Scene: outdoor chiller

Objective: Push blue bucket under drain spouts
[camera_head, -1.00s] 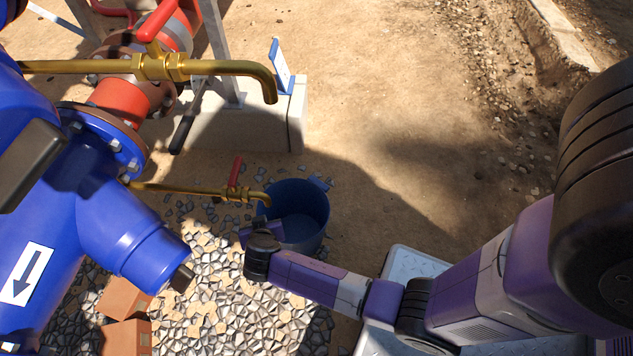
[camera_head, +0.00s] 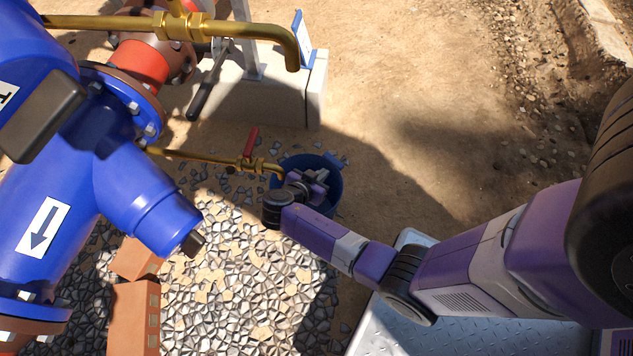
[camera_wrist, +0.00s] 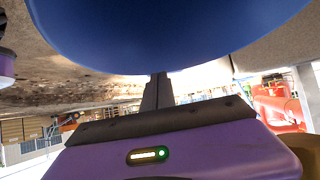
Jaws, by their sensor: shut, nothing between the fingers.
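The blue bucket (camera_head: 335,185) stands upright on the ground, its near side partly hidden by my arm. The lower brass drain spout (camera_head: 281,172), with a red handle, ends at the bucket's left rim. The upper brass spout (camera_head: 292,58) ends farther back. My gripper (camera_head: 318,186) overlaps the bucket in the head view. In the wrist view my gripper (camera_wrist: 159,88) is shut and empty, its fingertips close to the blue bucket wall (camera_wrist: 170,35). I cannot tell whether they touch.
Blue pipework (camera_head: 130,190) fills the left. A concrete block (camera_head: 270,95) stands behind the bucket. Orange bricks (camera_head: 135,300) lie at lower left beside a patch of gravel (camera_head: 240,270). Open dirt (camera_head: 400,90) lies to the right.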

